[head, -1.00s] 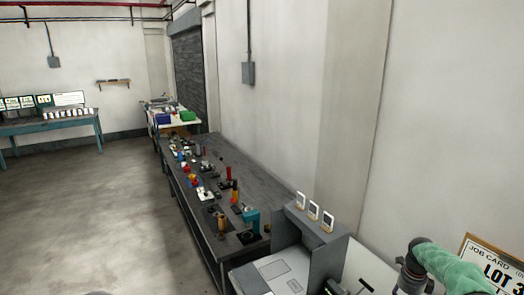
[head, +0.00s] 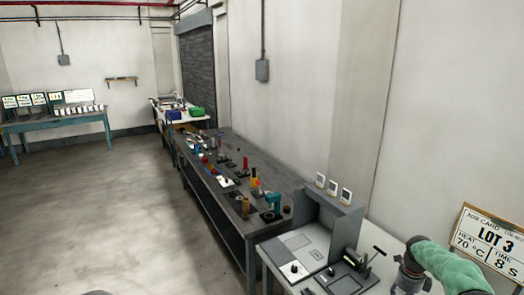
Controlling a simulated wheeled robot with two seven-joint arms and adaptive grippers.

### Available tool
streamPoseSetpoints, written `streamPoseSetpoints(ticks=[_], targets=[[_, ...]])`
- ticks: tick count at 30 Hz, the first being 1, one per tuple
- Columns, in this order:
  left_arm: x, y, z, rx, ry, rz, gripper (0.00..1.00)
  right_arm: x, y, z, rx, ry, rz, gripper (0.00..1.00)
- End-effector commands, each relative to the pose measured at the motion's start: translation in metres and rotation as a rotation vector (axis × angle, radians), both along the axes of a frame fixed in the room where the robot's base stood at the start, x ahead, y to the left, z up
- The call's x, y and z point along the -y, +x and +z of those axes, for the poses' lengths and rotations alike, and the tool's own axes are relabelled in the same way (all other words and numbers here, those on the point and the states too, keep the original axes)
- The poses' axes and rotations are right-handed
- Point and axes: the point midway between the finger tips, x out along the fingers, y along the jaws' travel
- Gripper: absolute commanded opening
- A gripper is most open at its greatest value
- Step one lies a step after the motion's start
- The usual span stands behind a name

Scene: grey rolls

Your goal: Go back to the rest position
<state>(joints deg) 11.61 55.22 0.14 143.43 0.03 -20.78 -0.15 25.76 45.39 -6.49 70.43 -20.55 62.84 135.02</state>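My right arm, in a green sleeve with a grey joint at its end, comes in at the lower right of the head view, in front of the white worktop (head: 392,258). The fingers of my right gripper are not in view. A small grey rounded piece shows at the bottom edge on the left; I cannot tell what it is. My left gripper is not in view. No object is seen held.
A long dark bench (head: 232,177) with several small tools runs along the wall. A teal table (head: 58,122) is far left. The floor (head: 120,210) is clear.

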Motion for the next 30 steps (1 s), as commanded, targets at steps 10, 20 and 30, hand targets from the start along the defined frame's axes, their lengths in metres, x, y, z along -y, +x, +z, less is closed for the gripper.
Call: streamPoseSetpoints(ticks=[10,20,30], targets=[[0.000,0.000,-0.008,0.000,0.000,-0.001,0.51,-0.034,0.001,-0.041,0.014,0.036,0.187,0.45],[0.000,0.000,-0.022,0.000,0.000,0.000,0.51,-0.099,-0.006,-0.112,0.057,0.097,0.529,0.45],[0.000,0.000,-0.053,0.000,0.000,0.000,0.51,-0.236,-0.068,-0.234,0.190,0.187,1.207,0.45]])
